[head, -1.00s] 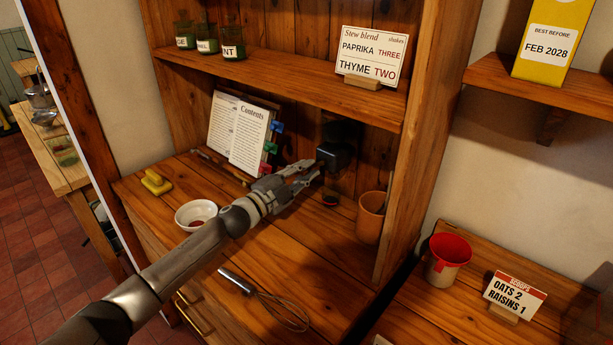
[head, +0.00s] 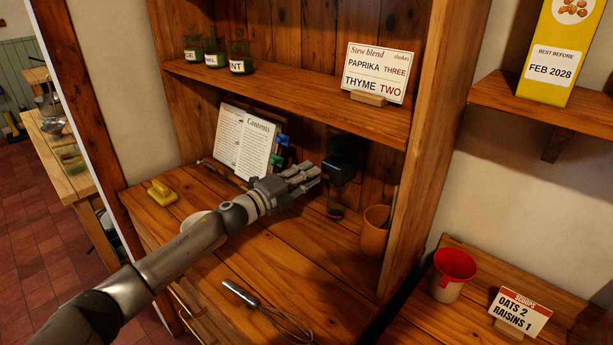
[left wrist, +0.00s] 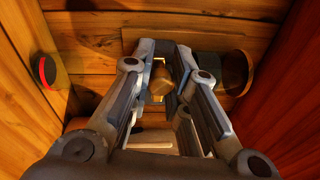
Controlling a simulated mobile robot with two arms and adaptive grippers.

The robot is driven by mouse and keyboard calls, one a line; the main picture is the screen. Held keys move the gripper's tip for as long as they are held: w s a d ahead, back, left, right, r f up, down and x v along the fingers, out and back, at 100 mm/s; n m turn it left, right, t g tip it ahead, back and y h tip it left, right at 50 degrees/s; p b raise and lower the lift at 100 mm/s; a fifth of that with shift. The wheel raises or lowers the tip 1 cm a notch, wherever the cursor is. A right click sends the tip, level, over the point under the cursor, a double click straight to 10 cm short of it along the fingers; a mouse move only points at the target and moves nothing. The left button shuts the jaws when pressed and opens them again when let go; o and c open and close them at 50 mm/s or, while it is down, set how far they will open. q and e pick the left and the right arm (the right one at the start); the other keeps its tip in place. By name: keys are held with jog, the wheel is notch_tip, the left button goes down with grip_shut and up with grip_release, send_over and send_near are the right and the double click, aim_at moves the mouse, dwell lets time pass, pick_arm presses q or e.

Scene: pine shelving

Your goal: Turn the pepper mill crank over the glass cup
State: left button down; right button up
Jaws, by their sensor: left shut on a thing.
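The dark pepper mill (head: 341,168) is fixed against the back boards under the shelf. My left gripper (head: 316,174) is beside the mill's left side, shut on a brownish knob (left wrist: 160,82), seemingly the crank's handle. The crank arm itself is mostly hidden. My right gripper is not in view.
A terracotta pot (head: 375,230) stands right of the cup, near the side panel. A recipe book (head: 243,143) leans behind my arm. A whisk (head: 265,310) lies in front. A white bowl (head: 196,222) is mostly hidden by my arm. The shelf (head: 290,95) is overhead.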

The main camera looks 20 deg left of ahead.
pick_arm(q)
jog(key=shift+d, duration=0.1)
dwell(0.3)
jog(key=c, duration=1.3)
grip_release()
jog(key=v, duration=1.2)
jog(key=shift+c, duration=0.2)
